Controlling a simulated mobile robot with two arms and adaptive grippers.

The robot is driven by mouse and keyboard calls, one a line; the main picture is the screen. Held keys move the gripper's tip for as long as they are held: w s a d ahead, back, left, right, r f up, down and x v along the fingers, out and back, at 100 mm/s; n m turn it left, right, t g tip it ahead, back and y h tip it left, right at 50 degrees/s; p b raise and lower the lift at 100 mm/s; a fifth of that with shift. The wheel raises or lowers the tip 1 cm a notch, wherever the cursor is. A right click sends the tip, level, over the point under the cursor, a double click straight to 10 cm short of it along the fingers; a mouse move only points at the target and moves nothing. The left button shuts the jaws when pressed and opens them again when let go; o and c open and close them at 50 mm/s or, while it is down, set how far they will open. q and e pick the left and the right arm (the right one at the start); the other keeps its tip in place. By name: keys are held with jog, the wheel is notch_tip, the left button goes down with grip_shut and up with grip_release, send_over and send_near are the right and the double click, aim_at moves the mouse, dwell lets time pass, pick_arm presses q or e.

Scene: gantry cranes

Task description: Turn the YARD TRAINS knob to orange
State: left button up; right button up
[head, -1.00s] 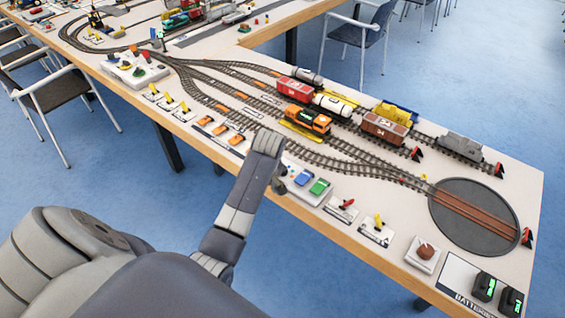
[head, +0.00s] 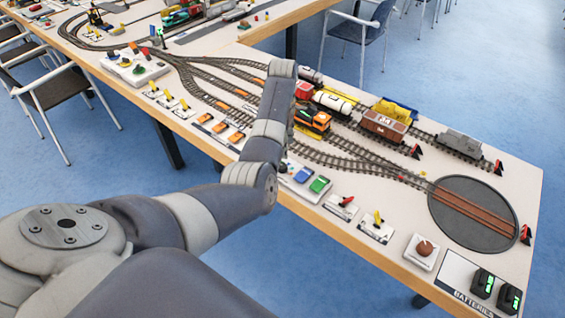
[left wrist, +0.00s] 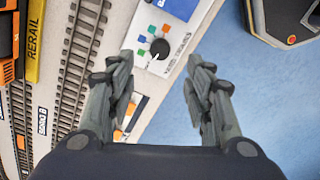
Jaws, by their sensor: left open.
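The YARD TRAINS knob (left wrist: 160,48) is black and round, on a white panel, in the left wrist view. Small coloured squares, including orange (left wrist: 152,29), blue and green, lie around one side of it. I cannot tell for sure which square it points to. My left gripper (left wrist: 160,61) is open and empty. Its two fingers show on either side of the knob in that view, apart from it. In the head view my left arm hides the knob and most of the gripper. My right gripper does not show.
The panel's blue button (head: 301,175) and green button (head: 319,184) sit just right of my arm. The orange locomotive (head: 312,119), wagons and tracks stand behind. A red lever (head: 347,201) and a yellow lever (head: 378,220) are further right along the front edge.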

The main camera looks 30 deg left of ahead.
aim_at(283, 166)
pick_arm(q)
notch_tip(283, 166, down, 9)
jog(key=shift+f, duration=0.15)
jog(key=shift+c, duration=0.4)
jog(key=c, duration=1)
